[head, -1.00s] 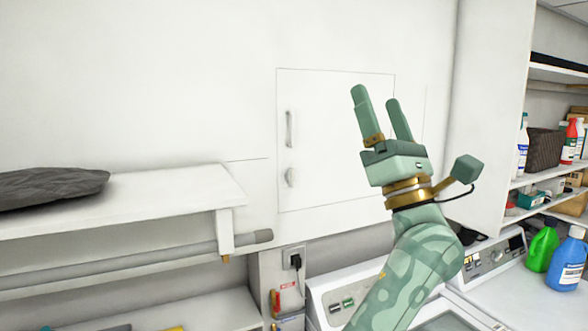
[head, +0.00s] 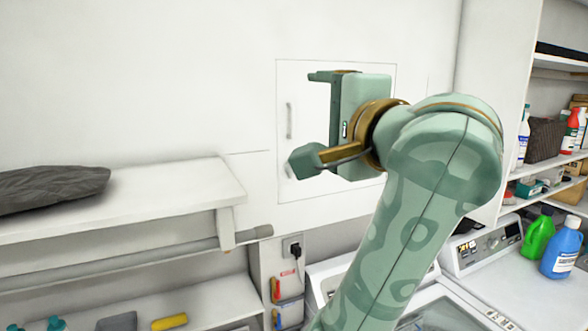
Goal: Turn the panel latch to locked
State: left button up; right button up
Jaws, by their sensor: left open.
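A flush white panel (head: 295,82) is set in the wall, with a slim vertical handle (head: 289,121) on its left side. My right gripper is not in view.
A white shelf (head: 150,190) with a grey folded cloth (head: 50,187) juts out at the left, with a rail (head: 190,250) under it. White machines (head: 465,255) stand below right. A green bottle (head: 538,236) and a blue bottle (head: 563,252) stand at the right.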

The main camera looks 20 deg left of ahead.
aim_at(288, 167)
jog(key=i+j, duration=0.2)
jog(key=i, duration=0.25)
jog(key=i+j, duration=0.25)
jog(key=i, duration=0.15)
